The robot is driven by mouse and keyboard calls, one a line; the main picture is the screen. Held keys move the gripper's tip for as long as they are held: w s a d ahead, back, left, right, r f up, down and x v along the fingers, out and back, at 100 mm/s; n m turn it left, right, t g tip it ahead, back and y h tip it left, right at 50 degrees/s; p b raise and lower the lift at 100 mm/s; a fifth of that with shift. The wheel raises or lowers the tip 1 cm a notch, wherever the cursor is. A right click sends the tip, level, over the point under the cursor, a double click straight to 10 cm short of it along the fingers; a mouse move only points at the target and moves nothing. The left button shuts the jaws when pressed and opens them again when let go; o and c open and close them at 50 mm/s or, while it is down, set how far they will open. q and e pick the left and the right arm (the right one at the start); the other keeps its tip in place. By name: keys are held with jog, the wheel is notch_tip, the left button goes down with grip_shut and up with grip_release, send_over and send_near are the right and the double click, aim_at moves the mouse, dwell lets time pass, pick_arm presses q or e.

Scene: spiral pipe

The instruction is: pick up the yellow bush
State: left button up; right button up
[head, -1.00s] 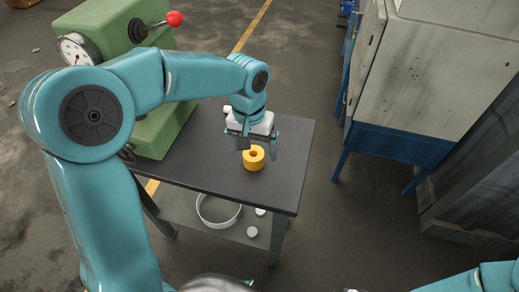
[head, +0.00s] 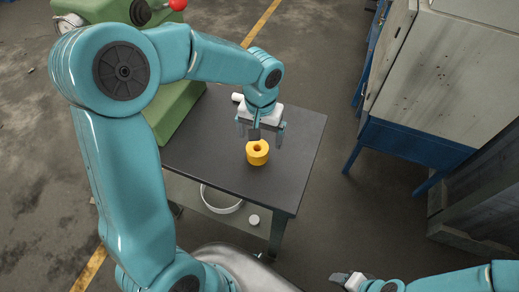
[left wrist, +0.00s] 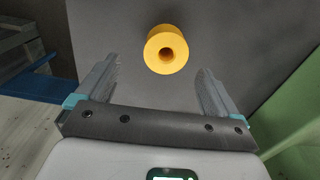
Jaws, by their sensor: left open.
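The yellow bush (head: 257,153), a short cylinder with a round hole in its top, stands upright on the dark table top (head: 215,162). My left gripper (head: 261,131) is open and empty, just above and behind the bush in the head view. In the left wrist view, the bush (left wrist: 166,49) lies beyond the fingertips, roughly centred between the two spread fingers (left wrist: 158,72), with a gap on both sides. My right gripper (head: 347,279) is low at the bottom of the head view, away from the table; its jaws are too small to read.
A green machine (head: 180,110) stands against the table's left side. A small white part (head: 237,97) lies behind my left gripper. A white ring (head: 222,200) and a white piece (head: 254,220) are on the lower shelf. A grey cabinet (head: 445,80) on blue legs stands right.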

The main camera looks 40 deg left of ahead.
aim_at(258, 148)
pick_arm(q)
jog(key=shift+s+a+f, duration=0.15)
jog(key=shift+s+f, duration=0.1)
jog(key=shift+f, duration=0.6)
jog(key=f, duration=0.3)
jog(key=f+p, duration=0.1)
jog(key=f, duration=0.1)
jog(key=shift+a+f, duration=0.2)
jog(key=shift+a, duration=0.1)
jog(key=shift+w, duration=0.1)
jog(key=shift+d, duration=0.1)
jog(key=shift+c, duration=0.2)
jog(key=c, duration=1.5)
